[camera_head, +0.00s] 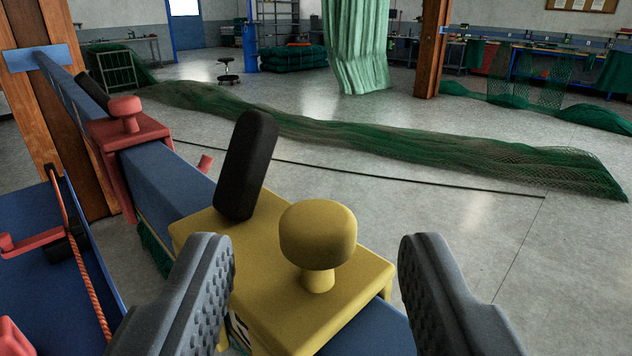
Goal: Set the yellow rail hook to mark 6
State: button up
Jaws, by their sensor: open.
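The yellow rail hook (350,285) sits around the blue rail (165,185) in the foreground. It has a round yellow knob (318,235) on a short stem and a black upright lever (246,165) that leans a little to the right. My gripper (318,270) is open, with one grey finger on each side of the knob. Neither finger appears to touch the knob. A scale is partly visible under the yellow hook's edge, but I cannot read any numbers, and mark 6 cannot be made out.
A red hook (128,133) with its own knob sits farther along the rail, near a wooden post (72,120). A blue surface (40,250) with an orange rope lies at left. Green netting (400,140) lies across the open floor.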

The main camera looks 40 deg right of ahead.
aim_at(325, 236)
jog(key=shift+p+x, duration=0.4)
jog(key=shift+x, duration=0.6)
jog(key=shift+p+x, duration=0.65)
jog(key=shift+x, duration=0.1)
jog(key=shift+w+d+f+p, duration=0.15)
jog(key=shift+w+d+p, duration=0.15)
jog(key=shift+w+d, duration=0.1)
grip_shut()
jog(key=shift+a, duration=0.2)
